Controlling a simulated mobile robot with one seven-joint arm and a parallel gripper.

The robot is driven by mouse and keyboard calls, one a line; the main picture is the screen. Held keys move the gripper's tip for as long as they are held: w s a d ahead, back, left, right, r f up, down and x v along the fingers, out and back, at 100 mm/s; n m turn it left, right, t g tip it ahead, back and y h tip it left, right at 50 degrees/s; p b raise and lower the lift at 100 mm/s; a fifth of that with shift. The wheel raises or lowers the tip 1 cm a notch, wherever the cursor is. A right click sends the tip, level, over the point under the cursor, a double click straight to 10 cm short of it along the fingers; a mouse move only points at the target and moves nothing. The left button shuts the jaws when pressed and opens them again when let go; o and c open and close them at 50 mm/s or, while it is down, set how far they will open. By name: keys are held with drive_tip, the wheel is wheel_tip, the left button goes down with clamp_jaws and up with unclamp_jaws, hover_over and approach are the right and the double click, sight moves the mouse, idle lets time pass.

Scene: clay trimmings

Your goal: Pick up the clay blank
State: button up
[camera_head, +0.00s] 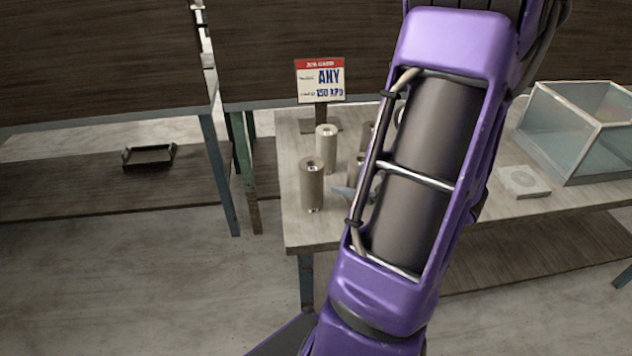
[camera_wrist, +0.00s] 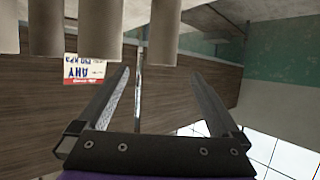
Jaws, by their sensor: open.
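Several upright grey-beige cylinders, which look like the clay blanks, stand on the left part of a table. The nearest clay blank (camera_head: 312,187) is near the table's left edge, and another clay blank (camera_head: 326,150) stands behind it. Others are partly hidden by my purple arm. In the wrist view, which is upside down, clay blanks (camera_wrist: 85,30) hang from the top edge, one (camera_wrist: 165,32) lying above and between the fingers. My gripper (camera_wrist: 160,72) is open, with nothing between its fingers. In the head view it is mostly hidden behind my arm.
A sign (camera_head: 320,80) reading "ANY" and "150 KPa" stands at the back of the table (camera_head: 296,228). A glass-sided box (camera_head: 580,130) and a pale flat block (camera_head: 522,181) are at right. A dark tray (camera_head: 148,156) sits on the left shelf. The front floor is clear.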

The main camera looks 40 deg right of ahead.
sight(322, 174)
drive_tip(key=b+x, duration=0.1)
drive_tip(key=x, duration=1)
drive_tip(key=shift+w+a+f, duration=0.15)
drive_tip(key=shift+w+f, duration=0.05)
drive_tip(key=shift+w, duration=0.05)
drive_tip(key=shift+b+x, duration=0.35)
drive_tip(key=shift+x, duration=2.35)
drive_tip(key=shift+s+a+f, duration=0.1)
drive_tip(key=shift+a+f, duration=0.05)
drive_tip(key=shift+c, duration=0.3)
clamp_jaws()
